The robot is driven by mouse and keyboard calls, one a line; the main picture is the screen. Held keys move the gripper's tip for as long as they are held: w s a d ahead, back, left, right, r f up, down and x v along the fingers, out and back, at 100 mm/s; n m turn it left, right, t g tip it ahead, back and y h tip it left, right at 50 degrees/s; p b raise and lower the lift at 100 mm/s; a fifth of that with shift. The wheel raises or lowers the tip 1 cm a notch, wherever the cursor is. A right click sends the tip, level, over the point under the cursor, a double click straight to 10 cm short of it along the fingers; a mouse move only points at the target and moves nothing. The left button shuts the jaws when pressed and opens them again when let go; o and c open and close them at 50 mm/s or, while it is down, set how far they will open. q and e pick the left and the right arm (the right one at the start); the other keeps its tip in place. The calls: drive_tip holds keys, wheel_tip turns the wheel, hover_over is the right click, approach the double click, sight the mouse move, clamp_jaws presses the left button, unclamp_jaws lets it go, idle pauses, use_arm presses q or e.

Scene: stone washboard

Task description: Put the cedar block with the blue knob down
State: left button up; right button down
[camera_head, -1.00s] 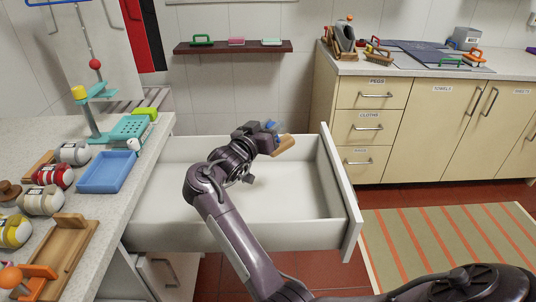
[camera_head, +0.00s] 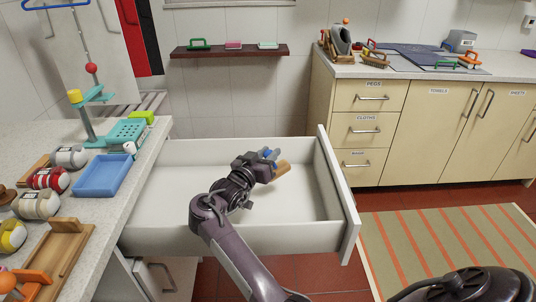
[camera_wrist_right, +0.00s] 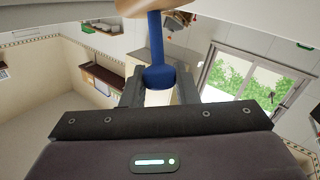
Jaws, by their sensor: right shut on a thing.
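My right gripper (camera_head: 268,160) is inside or just above the open white drawer (camera_head: 240,238), towards its right side. It is shut on the blue knob (camera_wrist_right: 156,62) of the cedar block. The cedar block (camera_head: 283,169) is a small tan wooden piece just beyond the fingertips. The wrist view shows the blue stem between the fingers, with part of the block (camera_wrist_right: 145,7) at the top edge. I cannot tell whether the block touches the drawer floor. My left gripper is not in view.
The drawer floor around the gripper looks empty. Drawer walls rise on all sides. The counter at left holds a blue tray (camera_head: 104,188), several jars and a wooden board (camera_head: 62,250). Cabinets (camera_head: 425,130) stand at the right, with a striped rug (camera_head: 440,230) in front.

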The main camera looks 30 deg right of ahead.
drive_tip(key=shift+f, duration=0.5)
drive_tip(key=c, duration=1.5)
unclamp_jaws()
drive_tip(key=o, duration=0.4)
drive_tip(key=shift+f, duration=0.1)
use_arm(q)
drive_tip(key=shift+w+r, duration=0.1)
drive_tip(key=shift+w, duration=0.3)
